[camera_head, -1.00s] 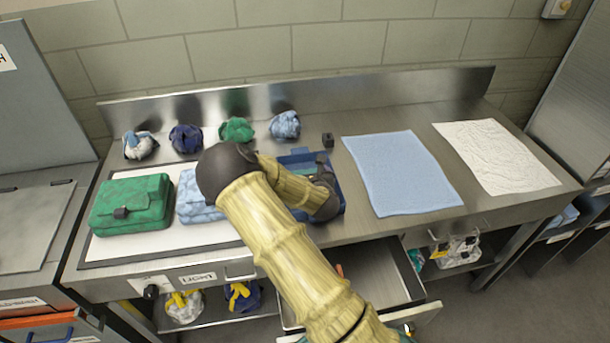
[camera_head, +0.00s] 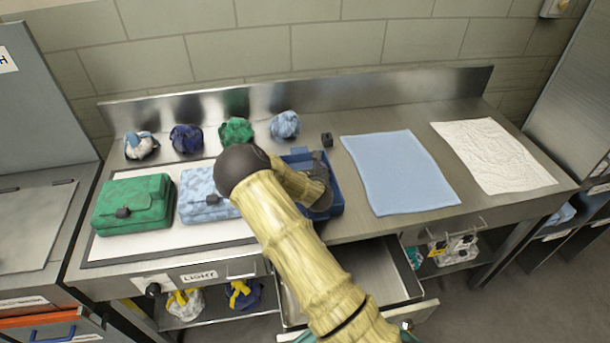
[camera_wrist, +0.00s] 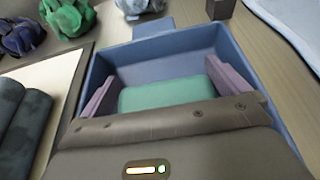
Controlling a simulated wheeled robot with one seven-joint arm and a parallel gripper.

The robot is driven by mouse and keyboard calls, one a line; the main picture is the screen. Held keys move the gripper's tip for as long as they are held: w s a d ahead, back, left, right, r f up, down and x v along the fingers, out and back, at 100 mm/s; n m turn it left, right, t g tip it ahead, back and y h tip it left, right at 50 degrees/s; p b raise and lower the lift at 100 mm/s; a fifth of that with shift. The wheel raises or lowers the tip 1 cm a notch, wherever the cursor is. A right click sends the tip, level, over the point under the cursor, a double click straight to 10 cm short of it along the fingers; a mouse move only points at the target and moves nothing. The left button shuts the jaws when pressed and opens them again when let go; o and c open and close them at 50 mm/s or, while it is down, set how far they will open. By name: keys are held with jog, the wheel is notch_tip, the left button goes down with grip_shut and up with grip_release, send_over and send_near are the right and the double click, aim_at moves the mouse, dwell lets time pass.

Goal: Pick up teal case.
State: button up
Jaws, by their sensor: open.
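The teal case (camera_wrist: 165,93) lies inside the blue tray (camera_wrist: 185,45) in the wrist view. It sits between the two pinkish fingers of my gripper (camera_wrist: 165,88), which are apart, one at each side of it. The near part of the case is hidden by the gripper body. In the head view my gripper (camera_head: 318,196) is over the blue tray (camera_head: 334,207), and my arm covers the case there. I cannot tell whether the fingers touch the case.
A green case (camera_head: 135,203) and a light blue case (camera_head: 205,197) lie left on a white board. Several crumpled bundles (camera_head: 187,138) line the back. A small dark block (camera_head: 327,139) stands behind the tray. A blue cloth (camera_head: 400,175) lies right. A drawer (camera_head: 365,275) is open below.

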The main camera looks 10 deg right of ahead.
jog(key=c, duration=0.6)
notch_tip(320, 180, up, 10)
jog(key=shift+r+b, duration=0.1)
jog(key=shift+b, duration=0.5)
dwell(0.4)
